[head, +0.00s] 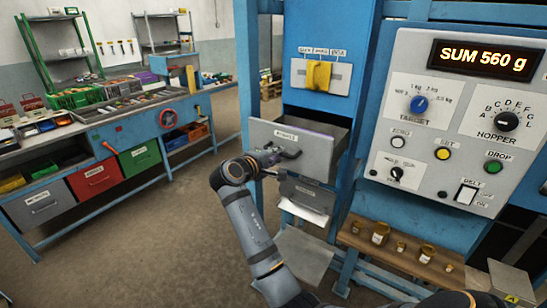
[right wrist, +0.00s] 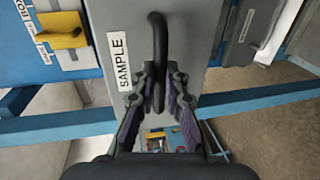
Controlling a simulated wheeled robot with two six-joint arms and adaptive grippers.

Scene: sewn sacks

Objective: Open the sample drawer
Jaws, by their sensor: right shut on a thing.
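The sample drawer (head: 312,147) is a grey metal drawer in the blue cabinet frame. It stands out from the frame, and part of its open top shows behind the front panel. In the right wrist view, its front (right wrist: 195,35) carries a "SAMPLE" label and a dark bar handle (right wrist: 157,50). My right gripper (head: 288,155) is at the drawer front, shut on the handle. Its two fingers (right wrist: 158,100) lie on either side of the bar in the wrist view. The gripper hides part of the handle in the head view. My left gripper is not in view.
Above the drawer is a panel with a yellow flap (head: 318,75). Below it is a grey tray with paper (head: 303,207). A control panel (head: 400,75) reading "SUM 560 g" and a wooden shelf with jars (head: 346,240) stand right. Open floor (head: 150,240) lies left.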

